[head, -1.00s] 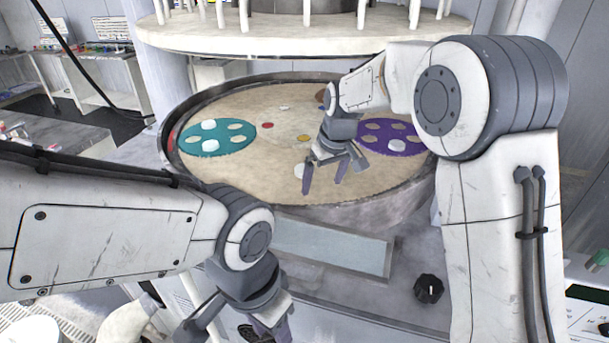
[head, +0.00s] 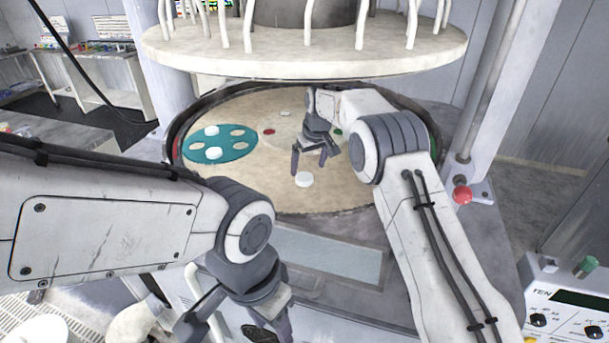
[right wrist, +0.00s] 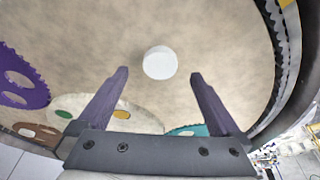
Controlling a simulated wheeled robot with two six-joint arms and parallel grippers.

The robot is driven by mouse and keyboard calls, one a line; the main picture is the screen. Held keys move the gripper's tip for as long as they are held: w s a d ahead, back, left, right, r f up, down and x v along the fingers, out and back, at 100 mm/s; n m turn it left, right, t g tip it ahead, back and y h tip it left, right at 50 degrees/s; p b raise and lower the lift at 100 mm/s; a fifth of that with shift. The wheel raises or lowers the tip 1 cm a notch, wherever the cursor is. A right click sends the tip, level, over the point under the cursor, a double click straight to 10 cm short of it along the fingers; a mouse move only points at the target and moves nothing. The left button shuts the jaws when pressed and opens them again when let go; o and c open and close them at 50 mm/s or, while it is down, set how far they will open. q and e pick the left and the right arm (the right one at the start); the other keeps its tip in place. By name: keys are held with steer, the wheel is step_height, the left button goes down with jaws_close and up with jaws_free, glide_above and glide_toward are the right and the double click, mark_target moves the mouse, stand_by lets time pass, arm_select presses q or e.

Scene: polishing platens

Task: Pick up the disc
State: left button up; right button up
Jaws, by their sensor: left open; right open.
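A loose white disc (head: 304,180) lies flat on the tan platen (head: 262,190), near its front edge. It also shows in the right wrist view (right wrist: 160,62), just beyond the gap between the fingertips. My right gripper (head: 309,163) is open and empty, with its fingers pointing down above the platen beside the disc, apart from it. In the right wrist view it shows as two spread purple-grey fingers (right wrist: 159,76). My left gripper (head: 238,328) is open and empty at the bottom of the head view, in front of the machine.
A pale upper plate (head: 300,55) with hanging tubes is overhead. The platen has a raised rim.

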mark_target(304, 177)
steer(key=shift+w+a+f+p, duration=0.2)
steer(key=shift+w+p, duration=0.15)
steer(key=shift+p, duration=0.05)
steer(key=p+x, duration=0.1)
steer(key=x, duration=0.2)
steer(key=shift+w+f+p, duration=0.1)
steer(key=shift+f+p, duration=0.2)
steer(key=shift+f, duration=0.1)
steer(key=shift+w+a+f, duration=0.1)
steer(key=shift+f, duration=0.25)
steer(key=shift+c, duration=0.3)
steer(key=c, duration=1.4)
